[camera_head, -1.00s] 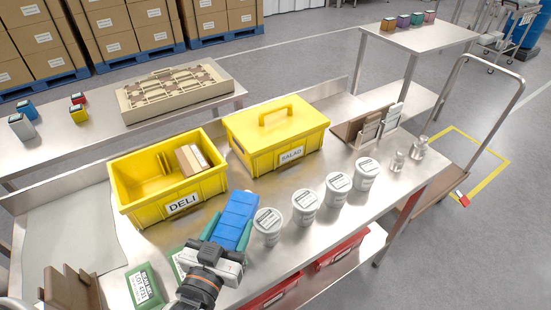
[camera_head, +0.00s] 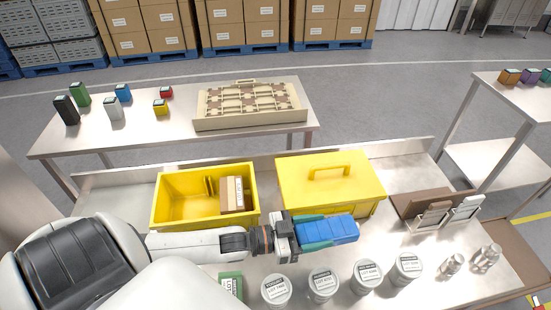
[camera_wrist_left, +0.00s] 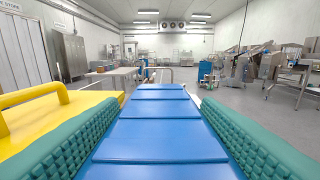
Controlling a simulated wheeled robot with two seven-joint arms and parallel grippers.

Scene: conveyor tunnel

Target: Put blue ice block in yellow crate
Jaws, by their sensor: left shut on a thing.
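My left gripper (camera_head: 310,235) is shut on the blue ice block (camera_head: 338,229), one green pad on each side of it. The block also fills the middle of the left wrist view (camera_wrist_left: 160,125). In the head view the block appears in front of the closed yellow crate (camera_head: 325,202), which has a lid with a handle. The open yellow crate (camera_head: 166,216) is to the left, behind my left forearm. It holds a brown carton (camera_head: 231,195) at its right side and a yellow divider. My right gripper is not in view.
White tubs (camera_head: 323,284) stand in a row along the front of the steel table. Metal weights (camera_head: 487,257) and a brown rack with cards (camera_head: 432,212) are at the right. A beige tray (camera_head: 250,122) and small coloured boxes are on the table behind. A green packet (camera_head: 231,284) lies near my arm.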

